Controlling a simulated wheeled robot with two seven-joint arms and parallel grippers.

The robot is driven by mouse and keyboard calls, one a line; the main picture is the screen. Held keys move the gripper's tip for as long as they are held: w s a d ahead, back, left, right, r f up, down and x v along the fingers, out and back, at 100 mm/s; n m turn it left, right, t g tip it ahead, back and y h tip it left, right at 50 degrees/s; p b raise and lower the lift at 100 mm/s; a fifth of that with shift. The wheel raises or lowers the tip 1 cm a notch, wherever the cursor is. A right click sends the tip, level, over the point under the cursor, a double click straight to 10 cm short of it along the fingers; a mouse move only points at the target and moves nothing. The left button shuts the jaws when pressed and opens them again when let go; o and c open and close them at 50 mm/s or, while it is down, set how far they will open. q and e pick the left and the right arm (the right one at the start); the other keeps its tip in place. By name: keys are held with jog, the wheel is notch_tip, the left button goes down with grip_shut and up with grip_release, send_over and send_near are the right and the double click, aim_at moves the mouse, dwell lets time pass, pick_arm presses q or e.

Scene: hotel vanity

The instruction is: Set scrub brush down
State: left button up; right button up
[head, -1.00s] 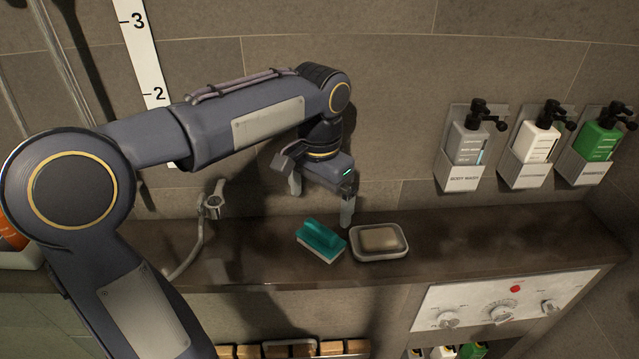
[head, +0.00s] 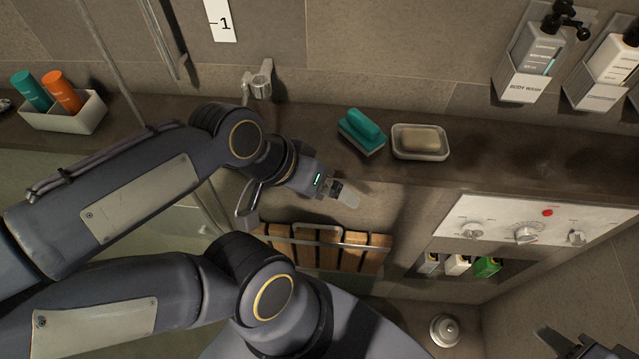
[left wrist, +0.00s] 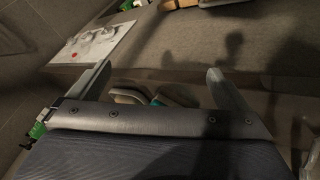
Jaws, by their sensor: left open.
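The scrub brush (head: 362,133), with a teal handle and teal-and-light base, rests on the dark stone ledge (head: 480,165), just left of a soap dish (head: 398,148). My left gripper (head: 297,205) is open and empty, in front of the ledge and to the left of the brush, clear of it. In the left wrist view, part of the brush (left wrist: 160,101) and the soap dish (left wrist: 128,96) show between the spread fingers, partly hidden by the gripper body. A dark part, seemingly my right gripper (head: 585,343), is cut off at the bottom right; its jaw state is unclear.
A pale bar of soap (head: 422,139) lies in the dish. A white caddy (head: 66,115) with teal and orange bottles stands at the ledge's left. A holder (head: 258,82), wall dispensers (head: 530,62) and a knob panel (head: 540,225) are fixed nearby. The ledge right of the dish is clear.

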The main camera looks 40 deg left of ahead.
aim_at(364, 119)
pick_arm(q)
jog(key=shift+s+f, duration=0.15)
jog(key=shift+f, duration=0.05)
jog(key=shift+c, duration=1.2)
jog(key=w+a+r+m+g, duration=0.1)
jog(key=w+m, duration=0.2)
jog(key=m, duration=0.1)
jog(key=w+a+r+m+g+y+b, duration=0.1)
jog(key=w+m, duration=0.2)
jog(key=m, duration=0.1)
jog(key=w+r+m+g, duration=0.1)
jog(key=w+r+m, duration=0.1)
jog(key=m, duration=0.1)
jog(key=shift+w+a+r+m+b, duration=0.1)
jog(key=shift+w+a+m+b, duration=0.25)
jog(key=shift+w+a+m, duration=0.05)
jog(key=shift+c, duration=1)
jog(key=w+m, duration=0.3)
jog(key=w+r+m+g+y, duration=0.1)
jog(key=w+m, duration=0.2)
jog(key=w+m+g+y+b, duration=0.1)
jog(key=w+m, duration=0.2)
jog(key=shift+r+m, duration=0.15)
jog(key=shift+m, duration=0.15)
jog(key=shift+w+m+y, duration=0.2)
jog(key=shift+m+y, duration=0.1)
jog(key=shift+f, duration=0.4)
jog(key=shift+f+p, duration=0.45)
jog(key=shift+f, duration=3)
